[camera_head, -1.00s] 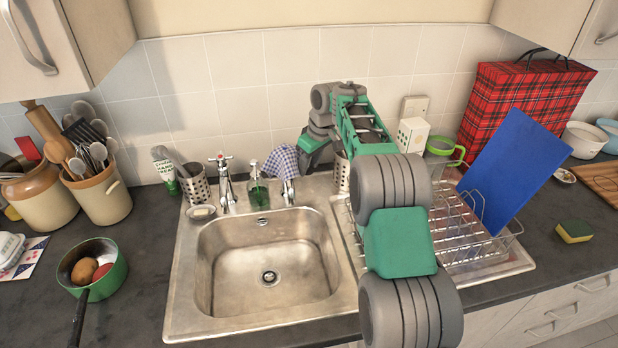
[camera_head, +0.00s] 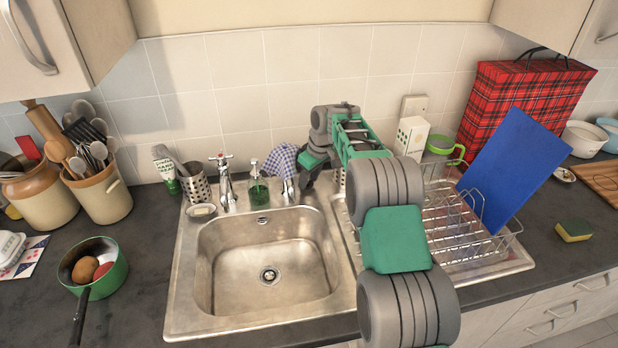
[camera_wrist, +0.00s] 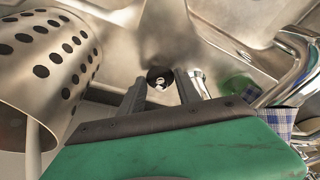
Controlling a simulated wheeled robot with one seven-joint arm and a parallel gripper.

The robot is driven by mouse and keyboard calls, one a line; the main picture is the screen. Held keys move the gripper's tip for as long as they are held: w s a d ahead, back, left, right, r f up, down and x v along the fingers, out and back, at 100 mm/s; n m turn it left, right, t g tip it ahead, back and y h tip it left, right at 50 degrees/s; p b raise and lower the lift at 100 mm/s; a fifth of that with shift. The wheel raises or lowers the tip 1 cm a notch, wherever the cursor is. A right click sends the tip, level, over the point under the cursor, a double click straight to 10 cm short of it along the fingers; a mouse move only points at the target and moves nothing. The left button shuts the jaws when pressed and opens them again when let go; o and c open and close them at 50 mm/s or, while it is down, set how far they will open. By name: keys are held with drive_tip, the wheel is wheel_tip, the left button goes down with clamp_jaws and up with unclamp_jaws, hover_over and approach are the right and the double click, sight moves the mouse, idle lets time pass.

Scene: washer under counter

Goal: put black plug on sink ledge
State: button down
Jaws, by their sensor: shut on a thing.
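The black plug (camera_wrist: 159,75) shows in the wrist view as a small dark disc with a bright metal part, between my fingertips. My gripper (camera_wrist: 161,84) is shut on it. In the head view my gripper (camera_head: 306,184) points down over the back ledge of the sink, just right of the right tap. The plug is too small or hidden to make out there. The steel sink ledge (camera_head: 246,216) runs behind the basin (camera_head: 262,258). I cannot tell whether the plug touches the ledge.
A perforated steel cup (camera_wrist: 40,60) stands close to my gripper. The right tap (camera_head: 289,191) with a checked cloth (camera_head: 283,160) is on its other side. A green soap bottle (camera_head: 258,188) stands between the taps. A dish rack (camera_head: 455,235) holds a blue board (camera_head: 515,170).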

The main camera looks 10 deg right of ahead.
drive_tip(key=c, duration=1.1)
unclamp_jaws()
drive_tip(key=shift+r, duration=0.1)
drive_tip(key=s+r+m, duration=0.1)
drive_tip(key=s+r, duration=0.3)
drive_tip(key=r, duration=0.5)
drive_tip(key=s+r, duration=0.3)
drive_tip(key=r, duration=0.5)
drive_tip(key=s+a+r+m+t, duration=0.1)
drive_tip(key=s+a+r+m, duration=0.15)
drive_tip(key=s, duration=0.75)
drive_tip(key=s+d+f+m, duration=0.1)
drive_tip(key=s+f, duration=0.1)
drive_tip(key=s, duration=0.4)
drive_tip(key=s+f+m+h, duration=0.1)
drive_tip(key=s+f, duration=0.2)
drive_tip(key=s, duration=0.4)
drive_tip(key=s+d+f+m, duration=0.1)
drive_tip(key=s+f+m, duration=0.1)
drive_tip(key=s, duration=0.5)
drive_tip(key=shift+s+d+f+t+h+p, duration=0.2)
drive_tip(key=shift+s+d+t+h+p, duration=0.1)
drive_tip(key=shift+t+h+p, duration=0.1)
